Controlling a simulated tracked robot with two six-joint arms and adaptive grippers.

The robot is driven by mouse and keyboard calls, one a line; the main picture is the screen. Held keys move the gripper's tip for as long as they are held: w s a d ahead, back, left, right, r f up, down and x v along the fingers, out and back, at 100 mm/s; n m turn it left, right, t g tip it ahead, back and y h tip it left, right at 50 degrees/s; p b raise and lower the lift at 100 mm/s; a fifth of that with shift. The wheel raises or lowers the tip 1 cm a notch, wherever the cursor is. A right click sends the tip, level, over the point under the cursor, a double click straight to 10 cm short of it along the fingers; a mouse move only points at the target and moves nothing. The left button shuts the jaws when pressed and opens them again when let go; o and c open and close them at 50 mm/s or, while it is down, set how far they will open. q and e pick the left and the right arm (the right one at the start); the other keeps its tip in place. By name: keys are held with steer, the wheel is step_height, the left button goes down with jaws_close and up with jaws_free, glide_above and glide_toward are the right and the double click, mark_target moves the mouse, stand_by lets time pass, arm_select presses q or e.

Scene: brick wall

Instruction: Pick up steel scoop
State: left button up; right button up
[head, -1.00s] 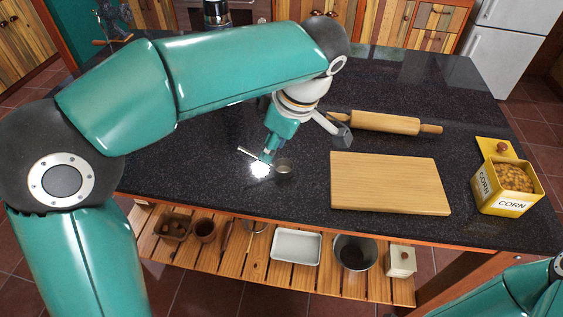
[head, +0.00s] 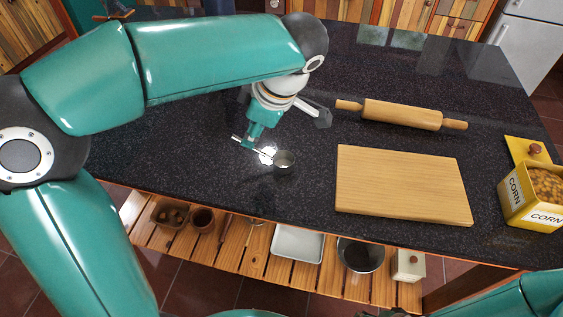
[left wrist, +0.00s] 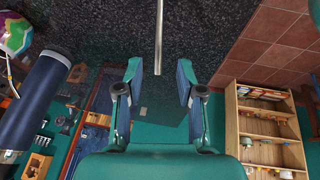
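The steel scoop lies on the dark speckled worktop, its round cup (head: 284,161) to the right and its thin handle running up-left from it. My left gripper (head: 250,143) is over the handle in the head view and hides part of it. In the left wrist view the left gripper (left wrist: 160,83) is open, and the thin grey handle (left wrist: 158,38) lines up between its two fingers with a gap on each side. The cup cannot be made out in that view. My right gripper is out of view; only part of the right arm shows.
A cutting board (head: 400,186) lies right of the scoop, and a rolling pin (head: 402,114) lies behind it. A yellow corn tin (head: 515,203) stands at the far right. A slatted shelf (head: 253,262) below holds a tray and pots. The worktop left of the scoop is clear.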

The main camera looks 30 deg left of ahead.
arm_select(q)
steer(key=x, duration=0.3)
steer(key=a+p+x, duration=0.1)
steer(key=x, duration=0.2)
steer(key=shift+r, duration=0.2)
steer(key=shift+w+a+f, duration=0.1)
steer(key=shift+a+f, duration=0.05)
steer(key=shift+f, duration=0.2)
jaws_close()
